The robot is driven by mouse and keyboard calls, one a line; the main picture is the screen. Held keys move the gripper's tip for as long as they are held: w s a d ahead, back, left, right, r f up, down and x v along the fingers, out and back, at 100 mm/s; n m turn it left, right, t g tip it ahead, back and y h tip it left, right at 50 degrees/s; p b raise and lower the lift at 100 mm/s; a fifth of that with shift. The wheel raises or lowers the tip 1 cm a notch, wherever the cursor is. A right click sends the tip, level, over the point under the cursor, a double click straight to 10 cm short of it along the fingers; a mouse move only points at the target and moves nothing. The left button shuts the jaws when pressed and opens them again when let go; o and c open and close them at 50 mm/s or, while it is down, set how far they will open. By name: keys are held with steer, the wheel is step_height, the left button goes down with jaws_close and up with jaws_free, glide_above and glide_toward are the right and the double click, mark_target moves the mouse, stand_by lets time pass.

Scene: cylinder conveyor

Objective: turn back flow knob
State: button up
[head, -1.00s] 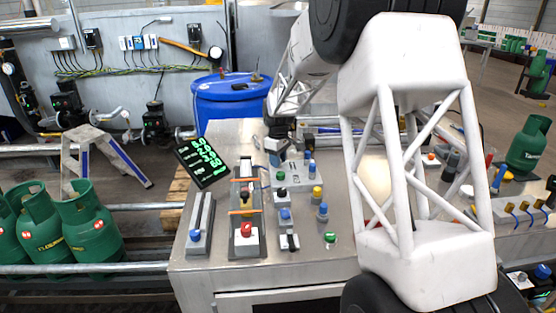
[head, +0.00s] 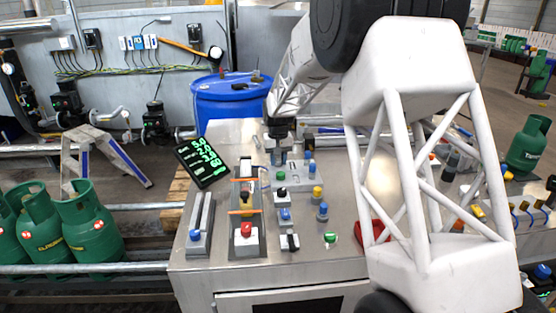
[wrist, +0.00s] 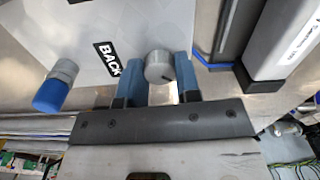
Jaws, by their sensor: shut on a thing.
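The BACK flow knob (wrist: 157,68) is a small grey cylinder with a dark indicator line on its side, next to a black label reading BACK (wrist: 107,57) in the wrist view. My gripper (wrist: 161,66) has blue fingers on both sides of this knob and is shut on it. In the head view my gripper (head: 278,155) points down at the far end of the grey control box (head: 292,177). The knob itself is hidden there by the fingers.
A blue-capped knob (wrist: 55,87) sits left of the fingers in the wrist view. The grey box carries several coloured buttons, with a red button (head: 245,230) on a separate unit nearby. A black display (head: 203,163) with green digits stands left. A blue drum (head: 232,97) stands behind.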

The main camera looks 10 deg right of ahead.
mark_target(278, 160)
steer(key=shift+m, duration=1.1)
steer(key=o, duration=0.9)
steer(key=shift+r, duration=0.15)
steer(key=shift+r, duration=3.75)
steer(key=shift+s+r, duration=0.1)
